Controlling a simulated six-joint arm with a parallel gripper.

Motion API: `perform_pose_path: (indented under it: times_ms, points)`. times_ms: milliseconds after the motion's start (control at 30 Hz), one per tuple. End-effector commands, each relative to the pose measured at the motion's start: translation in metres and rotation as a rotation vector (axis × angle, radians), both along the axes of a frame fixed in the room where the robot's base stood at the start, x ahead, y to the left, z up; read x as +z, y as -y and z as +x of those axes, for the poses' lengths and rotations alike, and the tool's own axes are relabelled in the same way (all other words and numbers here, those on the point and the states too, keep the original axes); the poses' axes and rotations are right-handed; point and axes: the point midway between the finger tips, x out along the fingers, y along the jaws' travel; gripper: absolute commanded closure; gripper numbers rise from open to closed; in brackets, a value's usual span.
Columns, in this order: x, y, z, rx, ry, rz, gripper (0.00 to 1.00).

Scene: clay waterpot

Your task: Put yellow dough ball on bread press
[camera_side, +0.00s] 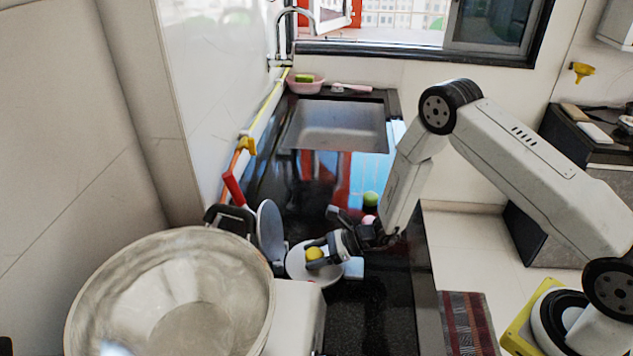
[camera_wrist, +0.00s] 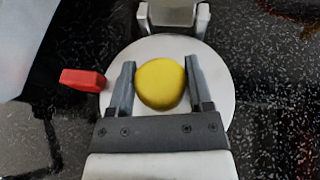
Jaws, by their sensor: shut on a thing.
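The yellow dough ball (camera_side: 314,254) is between the fingers of my gripper (camera_side: 322,252). The wrist view shows the ball (camera_wrist: 160,84) close up, with a dark finger of my gripper (camera_wrist: 158,80) on each side, so the gripper is shut on it. The bread press has a round white base plate (camera_side: 298,268) and a raised grey lid (camera_side: 269,232) standing at its left. In the wrist view the plate (camera_wrist: 220,62) lies behind the ball. Whether the ball touches the plate, I cannot tell.
A large pale round pot (camera_side: 172,300) fills the lower left. A green ball (camera_side: 370,199) and a pink ball (camera_side: 369,220) lie on the black counter behind my gripper. A sink (camera_side: 335,126) is farther back. A red handle end (camera_wrist: 82,80) shows left of the plate.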

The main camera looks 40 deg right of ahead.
Motion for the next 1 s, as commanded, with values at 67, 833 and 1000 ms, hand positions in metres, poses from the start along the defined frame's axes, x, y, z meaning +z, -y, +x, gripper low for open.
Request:
perform_pose_path:
  times_ms: [67, 833, 1000]
  points:
    - [-0.001, 0.000, 0.000, 0.000, 0.000, 0.000, 0.92]
    - [0.005, 0.008, -0.005, -0.002, 0.001, 0.000, 0.00]
    - [0.013, 0.026, -0.016, -0.004, 0.000, -0.001, 0.00]
